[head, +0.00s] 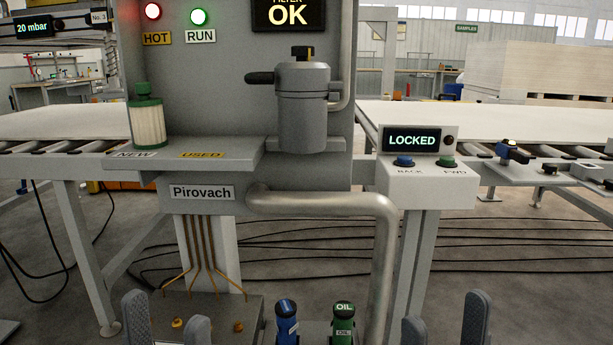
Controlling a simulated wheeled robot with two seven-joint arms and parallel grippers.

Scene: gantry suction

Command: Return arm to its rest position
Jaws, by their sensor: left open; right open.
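My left gripper (166,325) is at the bottom left of the head view, its two fingers upright and apart, with nothing between them that I can see held. My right gripper (445,325) is at the bottom right, also open and empty. Only the finger ends of both show; the arms are out of the picture. Both are low in front of the grey machine marked Pirovach (202,192), and neither appears to touch anything.
A green-capped filter (149,122) stands on the shelf's NEW side; the USED side is empty. A grey canister (303,110) and pipe (385,235) jut out. A control box (428,165) reads LOCKED. Blue (287,318) and green OIL (343,320) bottles stand between my grippers.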

